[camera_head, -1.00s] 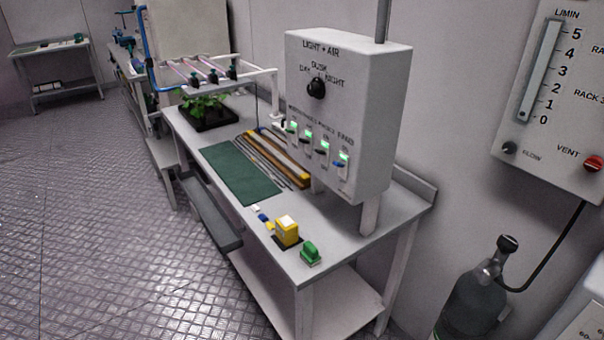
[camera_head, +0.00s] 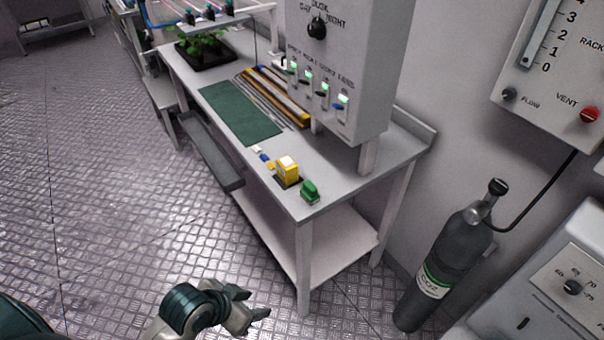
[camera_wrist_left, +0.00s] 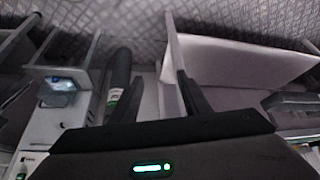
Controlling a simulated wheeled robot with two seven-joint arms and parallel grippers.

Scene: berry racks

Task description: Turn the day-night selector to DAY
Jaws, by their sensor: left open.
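The day-night selector (camera_head: 316,27) is a black round knob on the white light and air box (camera_head: 350,70), at the top of the head view. DAY is lettered at its left, DUSK above and NIGHT at its right. I cannot tell exactly where the knob points. My left gripper (camera_head: 254,304) is low over the floor in front of the bench, well apart from the box. Its fingers also show in the left wrist view (camera_wrist_left: 160,95), apart, with nothing between them. My right gripper is in neither view.
The bench (camera_head: 215,95) carries a green mat (camera_head: 240,112), a yellow block (camera_head: 288,170), a green block (camera_head: 310,190) and a plant tray (camera_head: 207,57). Several lit switches sit below the knob. A dark gas cylinder (camera_head: 445,265) stands right of the bench. The floor at left is clear.

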